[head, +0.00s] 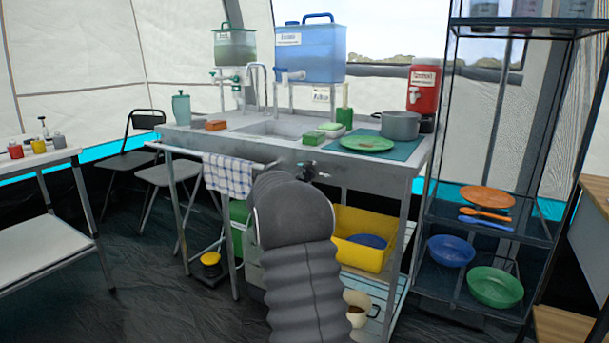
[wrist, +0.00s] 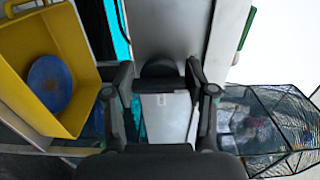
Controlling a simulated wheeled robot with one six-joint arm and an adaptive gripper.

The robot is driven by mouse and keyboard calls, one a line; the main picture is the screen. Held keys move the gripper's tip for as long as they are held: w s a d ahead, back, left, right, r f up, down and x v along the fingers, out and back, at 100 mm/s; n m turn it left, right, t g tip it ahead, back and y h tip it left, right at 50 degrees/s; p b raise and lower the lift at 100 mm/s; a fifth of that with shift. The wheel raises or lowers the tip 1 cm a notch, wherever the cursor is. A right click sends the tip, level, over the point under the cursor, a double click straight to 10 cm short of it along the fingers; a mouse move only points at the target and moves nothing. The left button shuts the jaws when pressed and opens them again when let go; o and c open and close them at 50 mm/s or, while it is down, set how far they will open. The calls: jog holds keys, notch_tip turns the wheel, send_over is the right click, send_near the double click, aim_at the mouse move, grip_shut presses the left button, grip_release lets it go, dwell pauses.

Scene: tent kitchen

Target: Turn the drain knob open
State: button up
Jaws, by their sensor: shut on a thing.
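The drain knob (wrist: 159,70) is a dark rounded piece between the two fingers of my gripper (wrist: 159,78) in the wrist view. The fingers are shut on it from either side; the exact contact is hard to see. In the head view my gripper (head: 313,172) is at the front panel of the sink unit (head: 360,172), below the basin (head: 275,129). My arm hides part of the panel there, and the knob is not clear in that view. I cannot tell the knob's turn angle.
A checked towel (head: 228,174) hangs on the front rail left of my arm. A yellow bin (head: 350,254) with a blue bowl (head: 368,241) sits under the sink; the bin is also in the wrist view (wrist: 70,30). A wire shelf (head: 470,240) stands at right.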

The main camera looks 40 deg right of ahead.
jog(key=shift+s+d, duration=0.1)
dwell(0.3)
jog(key=o, duration=1.2)
jog(key=shift+c, duration=0.2)
jog(key=shift+a, duration=0.2)
jog(key=v, duration=1.1)
jog(key=shift+a, duration=0.4)
jog(key=shift+s, duration=0.1)
